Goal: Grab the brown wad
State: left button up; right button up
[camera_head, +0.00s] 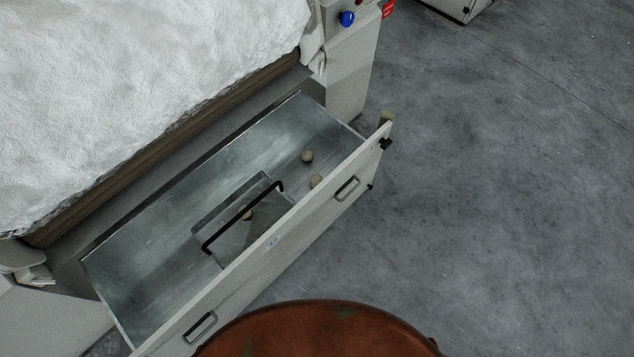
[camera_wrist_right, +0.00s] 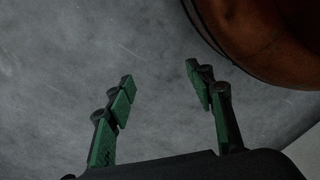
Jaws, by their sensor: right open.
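Small tan to brown wads lie in the open metal drawer (camera_head: 150,262) in the head view. One wad (camera_head: 307,156) lies on the drawer floor toward the far right end. A paler one (camera_head: 316,181) lies close to the front panel. A small brownish one (camera_head: 248,213) shows partly under the black handle of a metal tray, and I cannot tell its full shape. Which of them is the brown wad is unclear. My right gripper (camera_wrist_right: 160,75) is open and empty above bare grey floor in the right wrist view, with no wad in that view. My left gripper is not in view.
The metal tray's black bar handle (camera_head: 232,224) rises inside the drawer. The front panel (camera_head: 290,232) has two pull handles. White fibre (camera_head: 130,90) is heaped behind the drawer. A rusty brown round object (camera_head: 325,335) stands in front. The floor at right is clear.

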aim_at(316, 178)
jog(key=k, duration=0.5)
jog(key=z, duration=1.4)
jog(key=i, duration=1.7)
jog(key=u, duration=2.5)
